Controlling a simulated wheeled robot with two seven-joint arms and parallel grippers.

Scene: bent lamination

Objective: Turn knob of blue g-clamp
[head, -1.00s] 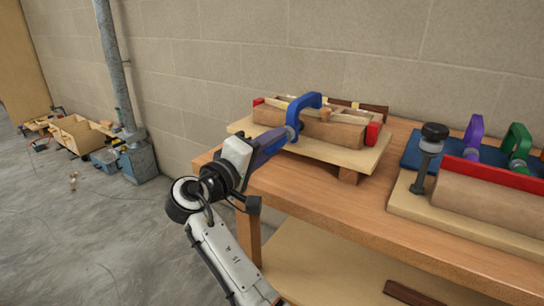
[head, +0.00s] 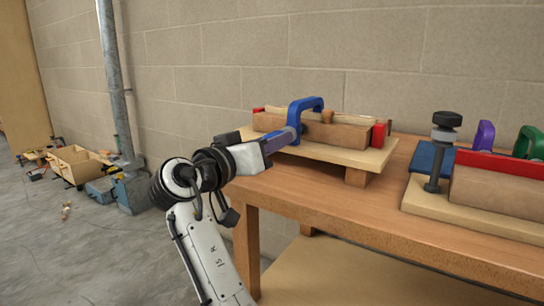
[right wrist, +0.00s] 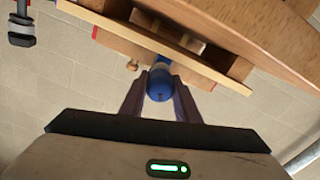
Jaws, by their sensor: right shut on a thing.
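The blue g-clamp (head: 305,103) arches over the wood lamination (head: 337,133) on its raised light board, at the left end of the workbench. My right gripper (head: 290,133) reaches it from the left, with its fingers at the clamp's near, lower end. In the right wrist view the blue knob (right wrist: 160,84) sits between the two dark purple fingers of my right gripper (right wrist: 160,76), which is shut on it. The fingers partly hide the knob and screw in the head view. My left gripper is not in view.
The workbench (head: 400,222) carries a second board at right with a red-edged block (head: 505,189), a black clamp (head: 440,150), a purple clamp (head: 484,135) and a green clamp (head: 530,142). A block wall stands close behind. Open floor lies at left.

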